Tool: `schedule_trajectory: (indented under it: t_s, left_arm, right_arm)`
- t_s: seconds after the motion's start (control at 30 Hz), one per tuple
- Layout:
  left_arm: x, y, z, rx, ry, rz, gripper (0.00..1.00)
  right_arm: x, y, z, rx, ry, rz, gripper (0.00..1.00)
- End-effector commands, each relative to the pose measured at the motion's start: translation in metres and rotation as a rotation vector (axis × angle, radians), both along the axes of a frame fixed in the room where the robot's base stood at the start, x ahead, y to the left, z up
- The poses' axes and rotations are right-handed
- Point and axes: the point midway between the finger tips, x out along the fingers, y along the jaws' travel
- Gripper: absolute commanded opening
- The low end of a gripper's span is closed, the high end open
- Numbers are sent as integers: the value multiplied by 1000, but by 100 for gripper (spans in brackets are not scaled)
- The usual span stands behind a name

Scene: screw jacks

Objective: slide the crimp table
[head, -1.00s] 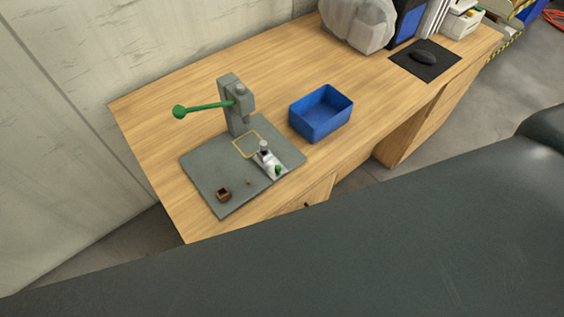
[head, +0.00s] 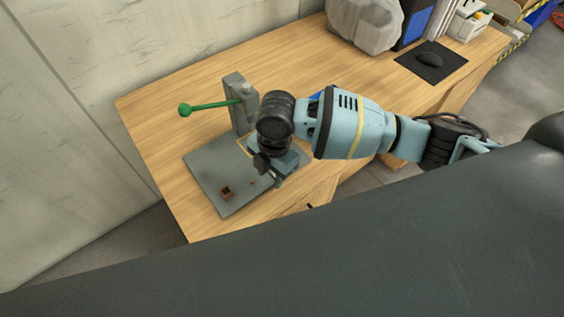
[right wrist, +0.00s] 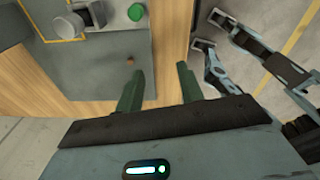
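The crimp press (head: 240,110) stands on a grey base plate (head: 205,171), with its green-knobbed lever pointing left. The crimp table is mostly hidden behind my right gripper (head: 270,168) in the head view. In the right wrist view its green knob (right wrist: 136,12) shows at the top, beside a pale part and a grey cylinder (right wrist: 66,26). My right gripper (right wrist: 158,72) is open and empty, its two green fingers apart near the plate's edge. The knob is ahead of the fingertips, not between them.
A small brown box (head: 227,192) sits on the plate's front part, with a tiny brown piece (head: 251,182) near it. The blue bin (head: 314,97) is mostly hidden by my right arm. A mouse (head: 429,60) lies on a black mat. The left of the wooden table (head: 150,120) is clear.

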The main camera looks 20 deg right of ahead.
Motion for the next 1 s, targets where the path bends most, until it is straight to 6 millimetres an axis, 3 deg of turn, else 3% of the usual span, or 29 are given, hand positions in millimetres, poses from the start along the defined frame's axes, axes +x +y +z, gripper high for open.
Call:
schedule_trajectory:
  t_s: [0.03,0.2,0.53,0.67,1.0]
  left_arm:
    - [0,0,0,0,0,0,36]
    - [0,0,0,-1,0,1,36]
    - [0,0,-1,0,1,1,36]
    - [-1,0,-2,0,4,1,36]
    - [-6,0,-7,-1,16,0,36]
  right_arm:
    - [14,-12,9,-30,-12,17,38]
    - [39,-35,25,-86,-19,59,38]
    - [46,-43,30,-102,-18,71,38]
    - [46,-43,20,-103,-17,70,38]
    - [45,-43,-29,-102,-15,69,38]
